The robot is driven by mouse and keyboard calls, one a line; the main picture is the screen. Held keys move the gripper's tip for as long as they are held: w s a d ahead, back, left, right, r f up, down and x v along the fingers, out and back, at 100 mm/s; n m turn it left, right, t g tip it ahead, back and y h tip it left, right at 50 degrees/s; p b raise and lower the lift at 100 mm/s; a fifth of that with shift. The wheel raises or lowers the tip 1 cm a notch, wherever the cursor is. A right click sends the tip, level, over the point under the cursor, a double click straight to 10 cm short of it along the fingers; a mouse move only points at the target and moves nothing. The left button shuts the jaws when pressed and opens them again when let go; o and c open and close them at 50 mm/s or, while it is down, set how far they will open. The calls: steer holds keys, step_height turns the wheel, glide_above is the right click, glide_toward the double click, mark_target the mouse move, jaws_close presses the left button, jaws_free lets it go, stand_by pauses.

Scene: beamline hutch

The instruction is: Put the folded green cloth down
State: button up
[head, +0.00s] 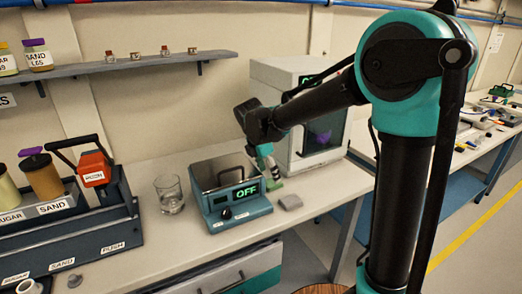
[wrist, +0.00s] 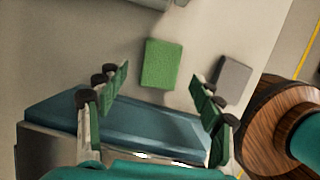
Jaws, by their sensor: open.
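The folded green cloth (wrist: 162,64) lies flat on the pale bench top in the wrist view. In the head view a small green patch of it (head: 276,183) shows beside the teal box, partly hidden by my gripper (head: 268,163). My gripper (wrist: 160,77) is open in the wrist view. Its fingertips appear to either side of the cloth's near end with gaps on both sides, and nothing is held between them. I cannot tell how high the fingers are above the cloth.
A teal box with an OFF display (head: 236,193) stands close to my gripper. A grey folded pad (head: 290,202) lies right of the cloth. A glass (head: 170,194) stands left of the box, and a white cabinet (head: 281,98) stands behind. Bench room (wrist: 65,50) left of the cloth is clear.

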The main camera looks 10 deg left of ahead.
steer(key=v, duration=1.3)
steer(key=s+d+f+m, duration=0.1)
steer(key=d+f+m, duration=0.2)
steer(key=d+m, duration=0.1)
steer(key=s+d+f+m+y, duration=0.1)
steer(key=d+f+m, duration=0.2)
steer(key=d, duration=0.3)
steer(key=s+d+f+m, duration=0.1)
steer(key=d+f+m, duration=0.3)
steer(key=d, duration=0.2)
steer(key=shift+s+d+f+m+y, duration=0.1)
steer(key=shift+s+f+m+y, duration=0.1)
steer(key=shift+f+m+y, duration=0.1)
steer(key=s+d+f+m, duration=0.1)
steer(key=d+m, duration=0.1)
steer(key=s+d+f+m, duration=0.3)
steer(key=d+f+m, duration=0.1)
steer(key=shift+s+d+f+t+y, duration=0.2)
steer(key=shift+s+t+y, duration=0.1)
steer(key=shift+t, duration=0.1)
steer(key=s+d+f+m+t, duration=0.1)
steer(key=s+d+f+m, duration=0.4)
steer(key=s+f+m, duration=0.1)
steer(key=shift+s+d+f+m, duration=0.25)
steer(key=shift+s+f+m, duration=0.1)
steer(key=shift+s+m, duration=0.7)
steer(key=shift+o, duration=0.4)
steer(key=shift+w, duration=0.2)
